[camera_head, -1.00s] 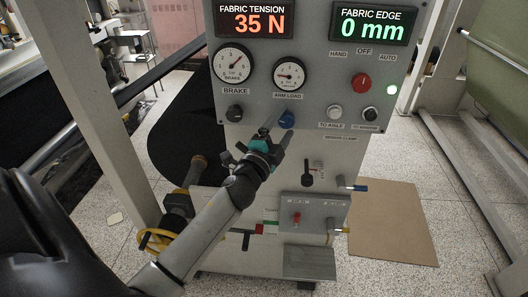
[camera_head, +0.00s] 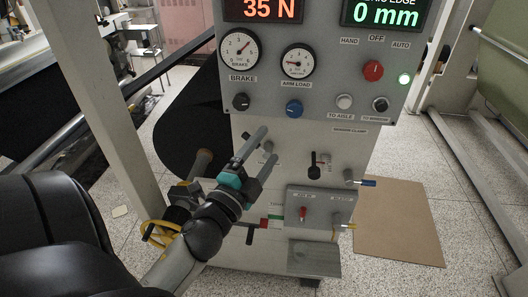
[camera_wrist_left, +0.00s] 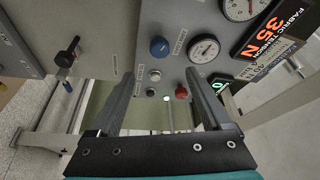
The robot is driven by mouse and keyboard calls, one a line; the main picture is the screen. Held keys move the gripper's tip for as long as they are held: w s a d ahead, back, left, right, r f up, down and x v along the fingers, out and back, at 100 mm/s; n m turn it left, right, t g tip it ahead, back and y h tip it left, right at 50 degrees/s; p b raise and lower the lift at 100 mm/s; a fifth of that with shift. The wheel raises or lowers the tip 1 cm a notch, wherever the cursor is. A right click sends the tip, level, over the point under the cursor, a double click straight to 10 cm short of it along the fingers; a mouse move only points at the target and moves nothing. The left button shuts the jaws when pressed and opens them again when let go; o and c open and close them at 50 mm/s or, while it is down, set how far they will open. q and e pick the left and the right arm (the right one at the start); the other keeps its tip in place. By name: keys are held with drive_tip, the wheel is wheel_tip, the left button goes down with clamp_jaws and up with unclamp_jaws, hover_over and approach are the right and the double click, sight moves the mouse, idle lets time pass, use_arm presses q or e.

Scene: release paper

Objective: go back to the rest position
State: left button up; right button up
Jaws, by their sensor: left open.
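My left gripper (camera_head: 259,155) is open and empty in the head view, in front of the lower part of the grey control panel (camera_head: 330,98). Its fingers point up and to the right, below the blue ARM LOAD knob (camera_head: 294,108) and apart from it. In the left wrist view the two spread fingers (camera_wrist_left: 157,95) have nothing between them but the background. The blue knob (camera_wrist_left: 159,47) and the red knob (camera_wrist_left: 181,92) show beyond them. My right gripper is not in view.
The panel carries gauges, knobs and a black lever (camera_head: 314,165). A small grey box (camera_head: 318,210) with a red switch juts out below. A yellow-rimmed wheel (camera_head: 160,234) is near my left forearm. A brown board (camera_head: 400,222) lies on the floor at right.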

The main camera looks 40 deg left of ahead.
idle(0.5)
use_arm(q)
drive_tip(key=s+d+f+n+g+h+b, duration=0.1)
drive_tip(key=s+d+f+n+g+b, duration=0.15)
drive_tip(key=f, duration=1.25)
drive_tip(key=s+d+f+n+g+b, duration=0.1)
drive_tip(key=s+f+n+g+b, duration=0.2)
drive_tip(key=f, duration=1.1)
drive_tip(key=s+d+f+n+g+h+b, duration=0.15)
drive_tip(key=f+g, duration=0.25)
drive_tip(key=f, duration=1.1)
drive_tip(key=s+d+f+n+g+b, duration=0.1)
drive_tip(key=s+d+f+g+b, duration=0.1)
drive_tip(key=s+f, duration=0.6)
drive_tip(key=s+d+f+n+g+b, duration=0.1)
drive_tip(key=s+d+f+g+b, duration=0.1)
drive_tip(key=s+f, duration=0.6)
drive_tip(key=s+d+f+n+g+b, duration=0.1)
drive_tip(key=s+f+g+b, duration=0.2)
drive_tip(key=s+f, duration=0.5)
drive_tip(key=s+g+h, duration=0.1)
drive_tip(key=s, duration=0.2)
drive_tip(key=shift+s+d+g, duration=0.15)
drive_tip(key=shift+d+g, duration=0.2)
drive_tip(key=shift+d, duration=0.05)
